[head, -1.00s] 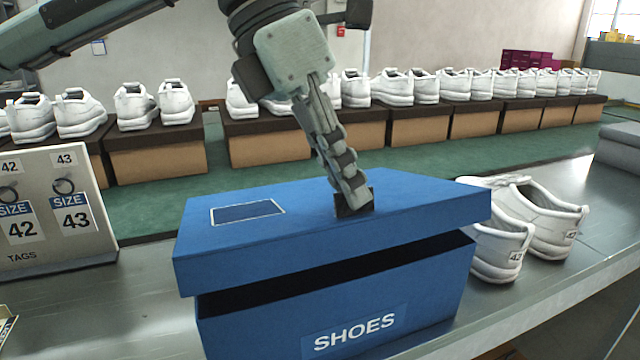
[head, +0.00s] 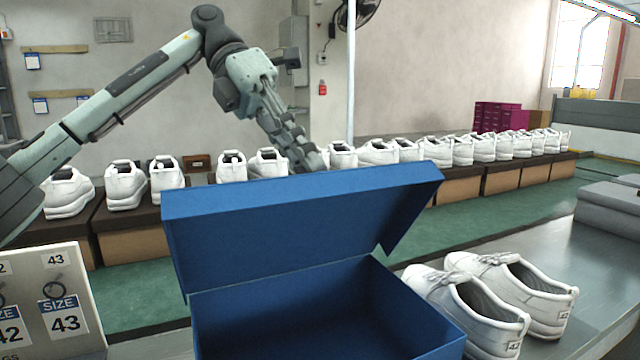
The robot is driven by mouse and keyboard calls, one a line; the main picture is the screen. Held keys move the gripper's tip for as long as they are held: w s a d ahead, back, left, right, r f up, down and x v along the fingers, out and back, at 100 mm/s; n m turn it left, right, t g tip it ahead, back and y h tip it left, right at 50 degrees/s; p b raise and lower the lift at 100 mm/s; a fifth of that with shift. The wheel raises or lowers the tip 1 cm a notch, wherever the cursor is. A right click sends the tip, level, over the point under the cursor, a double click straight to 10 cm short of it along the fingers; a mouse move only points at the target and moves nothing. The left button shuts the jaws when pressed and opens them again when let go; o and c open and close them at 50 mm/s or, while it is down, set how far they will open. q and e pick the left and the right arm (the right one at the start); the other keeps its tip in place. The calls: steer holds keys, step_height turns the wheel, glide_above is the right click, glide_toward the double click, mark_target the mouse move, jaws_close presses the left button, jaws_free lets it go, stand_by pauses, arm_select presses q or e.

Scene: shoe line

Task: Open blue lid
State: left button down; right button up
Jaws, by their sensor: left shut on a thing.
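The blue lid (head: 290,225) is tilted up steeply at the back of the blue shoe box (head: 330,310), with its inner face toward me. The box is open at the top, and the part of its inside that shows is bare and dark blue. My left gripper (head: 308,162) is behind the lid's raised edge, pointing down and to the right. It is shut on the lid, with its fingertips partly hidden behind that edge. My right gripper is not in view.
A pair of white shoes (head: 490,300) stands on the metal table just right of the box. A size-tag stand (head: 75,335) is at the left. Several white shoes on brown boxes line the back.

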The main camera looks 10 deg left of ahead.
arm_select(q)
steer(key=w, duration=0.1)
steer(key=w+a, duration=0.1)
steer(key=w+a+r, duration=0.1)
steer(key=shift+w+a+r, duration=0.1)
steer(key=shift+w+a, duration=0.15)
steer(key=shift+w, duration=0.15)
stand_by(0.8)
